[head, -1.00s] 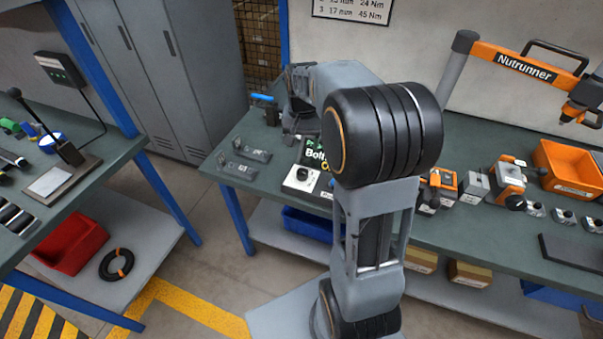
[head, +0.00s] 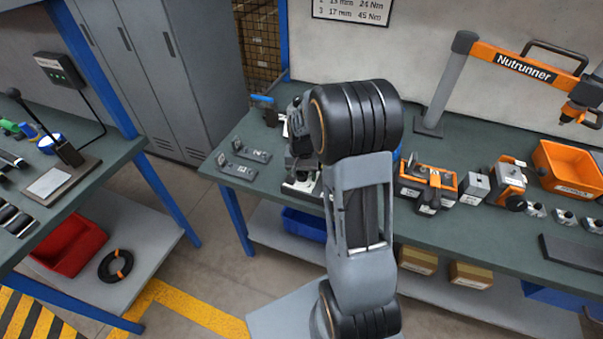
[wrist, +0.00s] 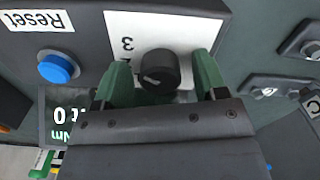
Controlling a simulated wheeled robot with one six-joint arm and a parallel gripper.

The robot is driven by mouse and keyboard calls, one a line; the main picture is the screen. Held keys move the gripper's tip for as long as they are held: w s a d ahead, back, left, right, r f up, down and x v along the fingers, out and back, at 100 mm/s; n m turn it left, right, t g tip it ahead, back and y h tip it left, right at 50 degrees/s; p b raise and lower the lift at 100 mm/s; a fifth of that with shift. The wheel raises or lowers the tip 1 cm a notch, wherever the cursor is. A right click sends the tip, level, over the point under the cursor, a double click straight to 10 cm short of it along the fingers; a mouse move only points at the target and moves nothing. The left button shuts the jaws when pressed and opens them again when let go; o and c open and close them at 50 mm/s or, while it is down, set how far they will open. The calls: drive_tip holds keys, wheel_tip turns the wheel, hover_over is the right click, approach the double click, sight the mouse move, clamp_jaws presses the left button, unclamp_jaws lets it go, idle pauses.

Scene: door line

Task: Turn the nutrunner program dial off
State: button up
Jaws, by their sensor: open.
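The program dial, a black round knob (wrist: 159,70), sits on a white label plate (wrist: 190,32) in the wrist view. The digit 3 shows on the plate, upside down; the other marks are hidden. My gripper (wrist: 160,78) is open, with one green finger on each side of the knob. I cannot tell whether the fingers touch it. In the head view my arm hides the knob and most of the controller box (head: 299,186) on the bench.
A blue button (wrist: 58,67) beside a Reset label and a partly covered display (wrist: 62,115) are left of the dial. The orange Nutrunner arm (head: 525,65) and several fixtures stand on the bench (head: 430,232) to the right.

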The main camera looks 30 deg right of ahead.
drive_tip(key=c, duration=0.9)
drive_tip(key=shift+c, duration=0.2)
drive_tip(key=shift+n, duration=0.3)
drive_tip(key=n, duration=1.6)
drive_tip(key=shift+n+b, duration=0.3)
drive_tip(key=shift+b, duration=0.05)
drive_tip(key=n, duration=0.6)
drive_tip(key=shift+n, duration=0.5)
